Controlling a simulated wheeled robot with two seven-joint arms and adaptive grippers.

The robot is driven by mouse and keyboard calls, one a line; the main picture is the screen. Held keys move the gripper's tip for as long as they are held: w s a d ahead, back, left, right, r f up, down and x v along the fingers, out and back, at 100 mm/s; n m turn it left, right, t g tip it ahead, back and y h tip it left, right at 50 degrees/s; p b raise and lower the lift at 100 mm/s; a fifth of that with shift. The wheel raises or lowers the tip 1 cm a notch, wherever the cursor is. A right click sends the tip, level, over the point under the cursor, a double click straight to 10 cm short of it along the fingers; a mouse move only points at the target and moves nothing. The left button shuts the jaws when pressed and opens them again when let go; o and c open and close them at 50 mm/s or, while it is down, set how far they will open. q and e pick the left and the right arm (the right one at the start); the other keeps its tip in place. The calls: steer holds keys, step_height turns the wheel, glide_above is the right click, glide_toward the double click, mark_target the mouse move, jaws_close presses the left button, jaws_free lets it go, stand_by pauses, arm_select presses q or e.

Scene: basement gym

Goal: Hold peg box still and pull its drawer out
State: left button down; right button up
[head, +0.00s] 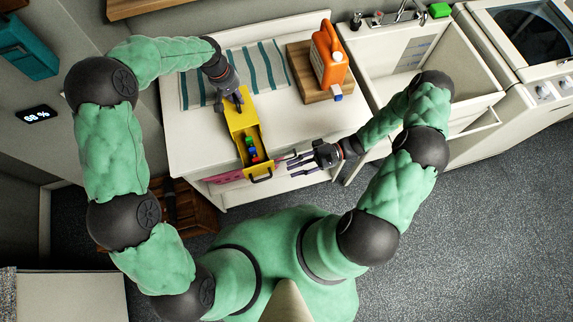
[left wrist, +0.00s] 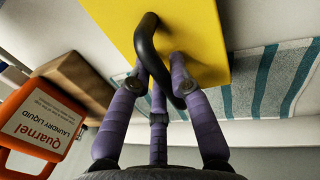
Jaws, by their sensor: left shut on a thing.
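The yellow peg box (head: 241,115) sits on the white counter near its front edge. Its drawer (head: 264,151) shows open towards me, with several red, green and blue pegs (head: 251,148) inside. The drawer's black handle (head: 261,178) is at the counter's front edge. My left gripper (head: 236,103) is at the far end of the box. In the left wrist view, its purple fingers (left wrist: 165,75) are shut on a black handle (left wrist: 147,42) on the box's yellow face (left wrist: 195,35). My right gripper (head: 291,162) is open and empty, just right of the drawer, fingers pointing left.
An orange laundry liquid jug (head: 328,58) stands on a wooden board (head: 302,70) at the counter's back right. A striped towel (head: 265,67) lies behind the box. A sink (head: 408,60) is to the right. The counter (head: 200,150) is bare left of the box.

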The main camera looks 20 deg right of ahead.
stand_by(0.3)
arm_select(q)
steer(key=c, duration=1.1)
jaws_free()
steer(key=shift+o, duration=0.2)
steer(key=shift+r, duration=0.15)
steer(key=shift+r+p, duration=1.85)
steer(key=shift+r, duration=1.55)
steer(key=shift+f, duration=0.1)
